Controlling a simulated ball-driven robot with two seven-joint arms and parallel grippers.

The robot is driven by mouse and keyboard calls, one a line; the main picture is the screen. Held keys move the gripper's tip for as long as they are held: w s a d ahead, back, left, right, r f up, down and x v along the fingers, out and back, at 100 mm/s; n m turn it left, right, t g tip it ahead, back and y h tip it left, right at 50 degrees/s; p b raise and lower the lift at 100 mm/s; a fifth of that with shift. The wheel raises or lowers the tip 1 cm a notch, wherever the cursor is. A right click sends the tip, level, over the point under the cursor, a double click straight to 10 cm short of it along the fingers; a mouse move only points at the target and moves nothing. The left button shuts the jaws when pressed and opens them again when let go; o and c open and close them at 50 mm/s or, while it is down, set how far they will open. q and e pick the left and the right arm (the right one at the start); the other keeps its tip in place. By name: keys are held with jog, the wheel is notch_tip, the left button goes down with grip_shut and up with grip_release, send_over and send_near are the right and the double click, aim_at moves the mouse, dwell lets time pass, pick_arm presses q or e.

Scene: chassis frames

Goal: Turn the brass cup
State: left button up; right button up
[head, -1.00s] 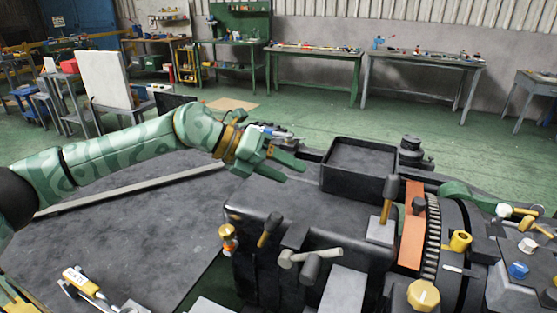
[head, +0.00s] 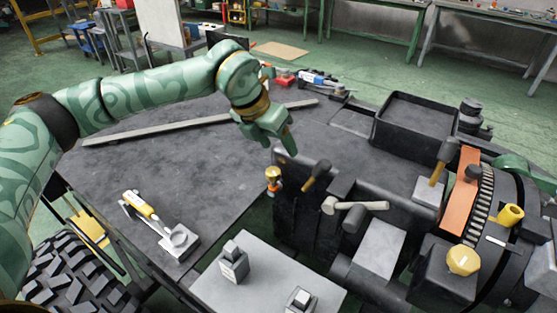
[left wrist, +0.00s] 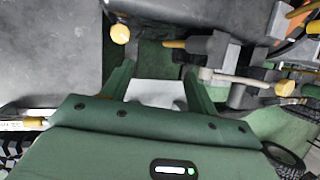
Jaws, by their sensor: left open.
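A small brass cup (head: 273,174) with an orange-brown lower part stands at the left end of the dark chassis block (head: 360,165). It also shows in the left wrist view (left wrist: 120,33), near the top, above the left finger in the picture. My left gripper (head: 277,144) hangs with its fingers pointing down, just beyond the cup in the head view and apart from it. Its fingers are open, with nothing between them in the left wrist view (left wrist: 158,78). My right gripper is not in view.
Close right of the cup are a brass-handled lever (head: 316,174) and a pale-handled lever (head: 355,205). A yellow cup-like fitting (head: 510,215) and a yellow knob (head: 463,261) sit far right. A grey plate (head: 265,283) lies in front. The dark table top (head: 190,165) is largely clear.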

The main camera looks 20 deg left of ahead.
aim_at(273, 171)
pick_arm(q)
jog(key=w+a+f+y+b, duration=0.1)
jog(key=w+f+b, duration=0.1)
jog(key=f, duration=0.3)
jog(key=w+a+f+n+y+b, duration=0.1)
jog(key=w+f+b, duration=0.1)
jog(key=f, duration=0.3)
jog(key=w+a+f+n+y+b, duration=0.1)
jog(key=w+a+f, duration=0.1)
jog(key=f, duration=0.3)
jog(key=shift+t+b, duration=0.3)
jog(key=shift+b, duration=0.1)
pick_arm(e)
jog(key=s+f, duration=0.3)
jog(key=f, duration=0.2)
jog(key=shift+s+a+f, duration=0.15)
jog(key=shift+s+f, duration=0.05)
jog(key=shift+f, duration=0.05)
pick_arm(q)
jog(key=shift+r, duration=0.1)
jog(key=c, duration=1)
